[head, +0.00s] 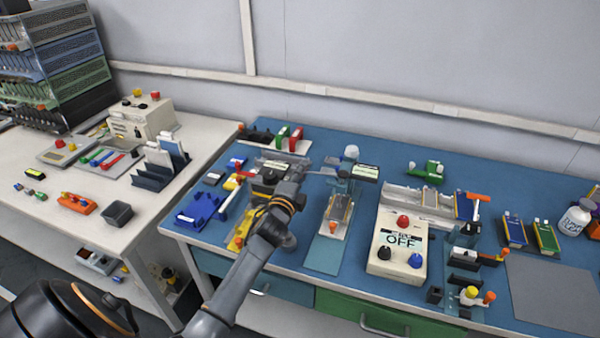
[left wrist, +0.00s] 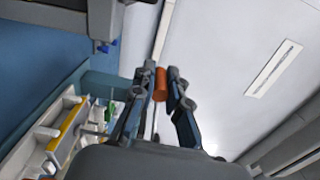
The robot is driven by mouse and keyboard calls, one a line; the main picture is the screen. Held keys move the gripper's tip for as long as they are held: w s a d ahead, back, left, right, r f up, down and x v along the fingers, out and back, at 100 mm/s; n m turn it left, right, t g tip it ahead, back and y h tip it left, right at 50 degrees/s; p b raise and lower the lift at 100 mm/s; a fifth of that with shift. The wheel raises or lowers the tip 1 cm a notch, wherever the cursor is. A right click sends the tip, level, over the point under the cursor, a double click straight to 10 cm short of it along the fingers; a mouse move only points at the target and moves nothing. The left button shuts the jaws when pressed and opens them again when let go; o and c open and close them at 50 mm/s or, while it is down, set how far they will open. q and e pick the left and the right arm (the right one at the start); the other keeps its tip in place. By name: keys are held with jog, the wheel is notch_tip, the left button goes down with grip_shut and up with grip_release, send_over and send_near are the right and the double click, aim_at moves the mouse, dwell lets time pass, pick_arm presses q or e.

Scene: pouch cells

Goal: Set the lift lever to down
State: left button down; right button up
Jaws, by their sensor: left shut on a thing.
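An orange cylindrical knob (left wrist: 160,84) on a thin pale rod shows in the left wrist view; it looks like the lift lever's handle. The fingers of my left gripper (left wrist: 163,92) stand on both sides of the knob and are shut on it. In the head view my left gripper (head: 312,172) is over the back middle of the blue bench, beside a small fixture with a pale blue and white top (head: 349,154). The held knob is hidden there, so the lever's up or down position cannot be told. My right gripper is not in view.
A white control box (head: 388,262) with an OFF display stands right of the arm. A blue tray (head: 198,211) and a yellow part lie left of it. A grey mat (head: 550,295) at the right is bare. A cream bench (head: 60,210) stands at the left.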

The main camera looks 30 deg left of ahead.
pick_arm(q)
jog(key=shift+f+n, duration=0.4)
jog(key=shift+d+f+n+b, duration=0.15)
jog(key=shift+f+n+b, duration=0.15)
jog(key=shift+n, duration=0.2)
jog(key=shift+d+f+n, duration=0.1)
jog(key=shift+f+n, duration=0.1)
jog(key=shift+n, duration=0.1)
jog(key=c, duration=1.3)
grip_release()
jog(key=shift+c, duration=0.2)
jog(key=shift+s, duration=0.1)
jog(key=v, duration=1.1)
jog(key=shift+s+d, duration=0.2)
jog(key=shift+s, duration=0.15)
